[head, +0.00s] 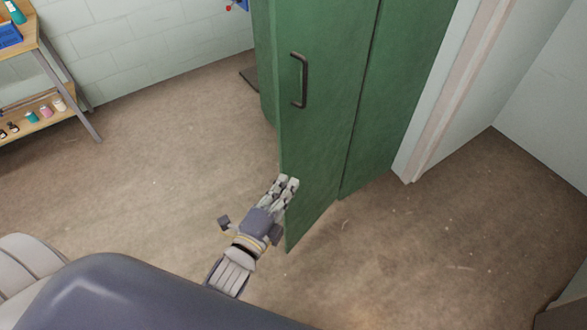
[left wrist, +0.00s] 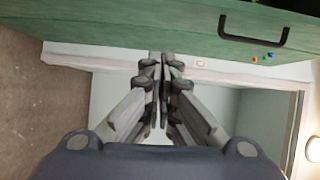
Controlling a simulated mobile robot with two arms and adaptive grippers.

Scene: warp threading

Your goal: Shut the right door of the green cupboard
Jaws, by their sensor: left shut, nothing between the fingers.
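The green cupboard (head: 405,90) stands at the top centre of the head view. Its right door (head: 325,120) is swung out, its outer face and dark handle (head: 300,80) showing. The door also spans the top of the left wrist view (left wrist: 130,22), with the handle (left wrist: 253,28) at upper right. My left gripper (head: 288,182) is shut and empty, its fingertips at the door's free left edge, below the handle. In the left wrist view the closed fingertips (left wrist: 161,58) reach the green edge; I cannot tell whether they touch. My right gripper is out of view.
A wooden shelf unit (head: 35,60) with small bottles and a blue box stands at the far left. A pale door frame (head: 440,110) and wall are right of the cupboard. The brown floor (head: 150,150) left of the door is clear.

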